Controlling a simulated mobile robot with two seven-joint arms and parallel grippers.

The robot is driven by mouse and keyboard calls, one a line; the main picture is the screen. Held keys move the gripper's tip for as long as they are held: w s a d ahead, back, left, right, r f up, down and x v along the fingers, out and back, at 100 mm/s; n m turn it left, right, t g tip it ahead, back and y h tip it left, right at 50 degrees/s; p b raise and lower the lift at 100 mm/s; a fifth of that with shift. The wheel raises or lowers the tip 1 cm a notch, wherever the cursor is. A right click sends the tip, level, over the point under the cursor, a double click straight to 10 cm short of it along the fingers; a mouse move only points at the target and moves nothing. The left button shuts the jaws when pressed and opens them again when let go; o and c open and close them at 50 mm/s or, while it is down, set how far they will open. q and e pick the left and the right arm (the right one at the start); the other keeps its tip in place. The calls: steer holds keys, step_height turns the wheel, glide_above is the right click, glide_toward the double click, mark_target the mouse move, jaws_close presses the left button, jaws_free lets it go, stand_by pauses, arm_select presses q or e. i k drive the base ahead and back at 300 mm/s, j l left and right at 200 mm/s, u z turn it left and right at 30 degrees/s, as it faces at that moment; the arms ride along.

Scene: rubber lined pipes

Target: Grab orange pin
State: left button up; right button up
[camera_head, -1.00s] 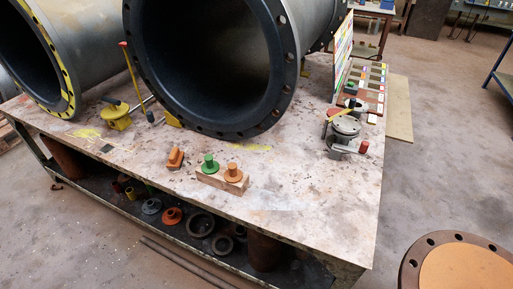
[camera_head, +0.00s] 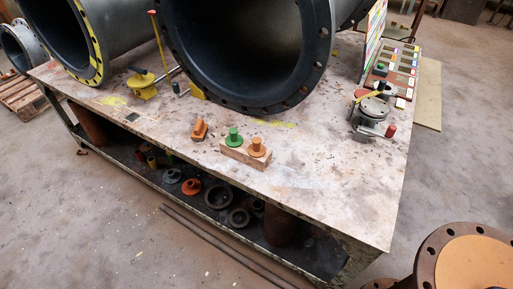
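An orange pin (camera_head: 256,148) stands upright on a small wooden block (camera_head: 236,156) near the front of the workbench. A green pin (camera_head: 233,137) stands on the same block, just left of it. Another orange piece (camera_head: 199,129), blocky in shape, sits on the bench to the left of the block. Neither of my grippers is in the picture.
The workbench (camera_head: 330,195) has bare room right of the block. Large dark flanged pipes (camera_head: 322,70) rise behind the pins. A grey device with a red knob (camera_head: 372,116) stands at the right. Rings and flanges (camera_head: 217,196) lie on the lower shelf.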

mark_target(255, 150)
steer(key=i+j, duration=0.7)
steer(key=j, duration=0.1)
